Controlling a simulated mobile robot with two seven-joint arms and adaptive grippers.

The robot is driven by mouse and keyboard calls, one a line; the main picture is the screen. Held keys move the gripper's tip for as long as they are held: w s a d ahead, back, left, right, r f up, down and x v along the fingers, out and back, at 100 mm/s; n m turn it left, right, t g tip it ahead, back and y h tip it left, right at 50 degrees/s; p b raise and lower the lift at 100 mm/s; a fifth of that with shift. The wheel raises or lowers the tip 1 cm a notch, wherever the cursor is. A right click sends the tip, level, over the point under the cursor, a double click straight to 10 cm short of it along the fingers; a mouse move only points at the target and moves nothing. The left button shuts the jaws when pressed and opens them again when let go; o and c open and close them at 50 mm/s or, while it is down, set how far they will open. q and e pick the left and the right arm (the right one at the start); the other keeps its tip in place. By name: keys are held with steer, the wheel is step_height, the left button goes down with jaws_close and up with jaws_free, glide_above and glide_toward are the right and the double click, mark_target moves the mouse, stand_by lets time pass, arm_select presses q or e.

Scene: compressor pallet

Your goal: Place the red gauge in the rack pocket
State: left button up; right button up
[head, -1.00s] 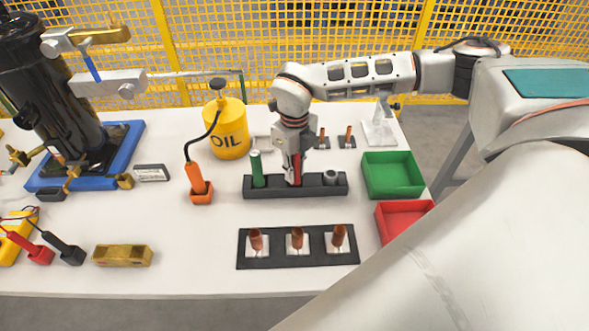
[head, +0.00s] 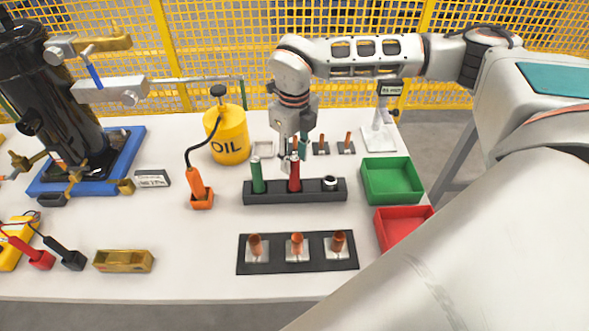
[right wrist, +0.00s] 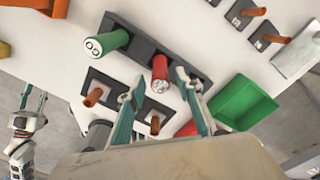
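The red gauge (head: 294,178) stands upright in the middle pocket of the black rack (head: 270,197). A green gauge (head: 257,176) stands in the rack's left pocket. My right gripper (head: 293,152) is just above the red gauge. In the right wrist view its fingers (right wrist: 158,82) are spread, with the red gauge (right wrist: 160,70) beyond and between them, apart from the right finger. My left gripper (right wrist: 34,100) shows small at the left of that view, its fingers apart.
A green bin (head: 392,182) and a red bin (head: 402,226) stand right of the rack. A black strip with copper pegs (head: 297,262) lies in front. The yellow oil can (head: 228,135) and orange probe (head: 196,182) stand left.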

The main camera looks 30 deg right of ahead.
step_height(320, 180, up, 5)
stand_by(0.8)
